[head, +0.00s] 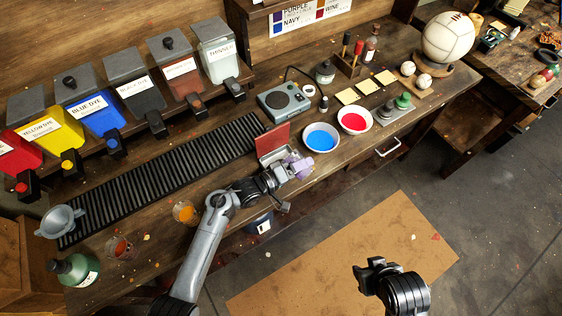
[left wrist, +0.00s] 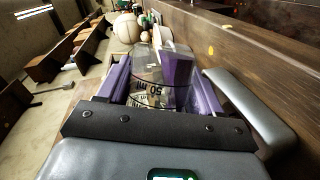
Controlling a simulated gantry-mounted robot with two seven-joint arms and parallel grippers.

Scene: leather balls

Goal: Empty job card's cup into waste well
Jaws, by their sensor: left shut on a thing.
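My left gripper (head: 297,169) is over the bench's front edge, beside an open metal box with a red lid (head: 272,139). It is shut on a clear cup marked 50 ml (left wrist: 157,78), held between purple fingers in the left wrist view. Purple shows at the cup, but I cannot tell liquid from finger there. A dark bucket (head: 259,222) is partly hidden below the bench edge; I cannot tell whether it is the waste well. Small yellow cards (head: 348,96) lie on the bench; their writing is unreadable. My right gripper (head: 374,269) is over the floor, apart from everything.
Bowls of blue (head: 320,138) and red (head: 353,120) dye stand right of the held cup. A slatted black rack (head: 165,175) runs along the bench. Cups with orange (head: 185,212) and red (head: 120,247) contents stand near the front edge at left. Dye bins line the back.

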